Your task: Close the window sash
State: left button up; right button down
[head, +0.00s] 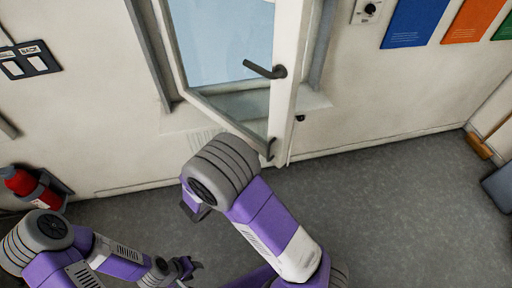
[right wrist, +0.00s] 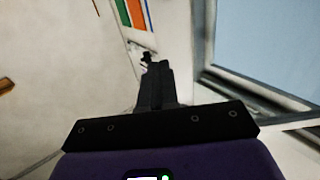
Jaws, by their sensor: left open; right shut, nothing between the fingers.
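The window sash (head: 288,85) has a white frame around pale blue glass and a dark handle (head: 265,71) on its right side. It stands ajar, swung out from the grey window frame (head: 148,50) in the wall. Its glass also shows at the right of the right wrist view (right wrist: 262,40). My right arm reaches up to just below the sash, and its gripper is hidden in the head view. In the right wrist view my right gripper (right wrist: 153,68) is shut and empty; contact with the sash cannot be told. My left gripper (head: 187,267) is open and empty, low at left.
A fire extinguisher (head: 20,181) hangs low on the left wall, near my left arm. Blue and orange posters (head: 415,22) hang at upper right. The grey floor (head: 400,190) on the right is clear.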

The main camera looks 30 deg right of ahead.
aim_at(282, 130)
jog(key=p+x, duration=0.2)
jog(key=x, duration=0.9)
jog(key=shift+w+d, duration=0.2)
jog(key=shift+d, duration=0.3)
jog(key=shift+w, duration=0.1)
